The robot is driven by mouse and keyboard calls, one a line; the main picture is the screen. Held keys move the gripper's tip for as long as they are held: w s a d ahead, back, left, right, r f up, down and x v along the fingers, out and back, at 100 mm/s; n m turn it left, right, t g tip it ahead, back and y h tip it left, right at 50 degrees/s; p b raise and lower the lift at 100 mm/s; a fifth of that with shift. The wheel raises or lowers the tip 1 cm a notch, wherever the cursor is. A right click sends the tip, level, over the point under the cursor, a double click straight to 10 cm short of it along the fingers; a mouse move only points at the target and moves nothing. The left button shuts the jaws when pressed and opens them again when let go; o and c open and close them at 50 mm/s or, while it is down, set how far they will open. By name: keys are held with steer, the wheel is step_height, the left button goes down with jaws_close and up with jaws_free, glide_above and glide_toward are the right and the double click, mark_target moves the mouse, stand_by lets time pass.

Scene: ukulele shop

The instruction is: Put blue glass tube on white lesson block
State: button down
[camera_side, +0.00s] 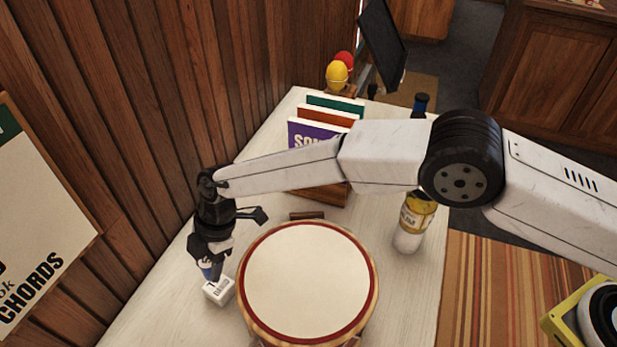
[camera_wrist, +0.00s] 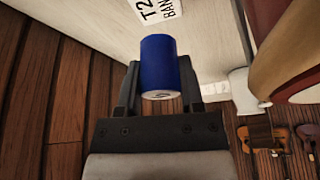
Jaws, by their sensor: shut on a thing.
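The blue glass tube (camera_wrist: 160,66) is held between the two fingers of my gripper (camera_wrist: 157,88) in the wrist view. In the side view my gripper (camera_side: 212,262) points down at the left of the table, and a small blue part of the tube (camera_side: 207,268) shows at its fingers. The white lesson block (camera_side: 219,290), with dark lettering, sits on the table just below and right of the fingertips. I cannot tell whether tube and block touch. A white lettered surface (camera_wrist: 158,10), cut off by the top edge, shows beyond the tube in the wrist view.
A large drum (camera_side: 308,283) stands close to the right of my gripper. A wood-panelled wall (camera_side: 130,150) is close on the left. Songbooks (camera_side: 318,133) in a wooden holder and a yellow-labelled bottle (camera_side: 414,222) stand farther back. Bare tabletop (camera_side: 160,310) lies at the front left.

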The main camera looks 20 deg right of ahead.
mark_target(218, 285)
steer(key=shift+f, duration=2.2)
steer(key=shift+f, duration=0.2)
steer(key=shift+c, duration=1.2)
jaws_free()
steer(key=shift+r, duration=0.15)
steer(key=v, duration=1.2)
steer(key=shift+w+d, duration=0.1)
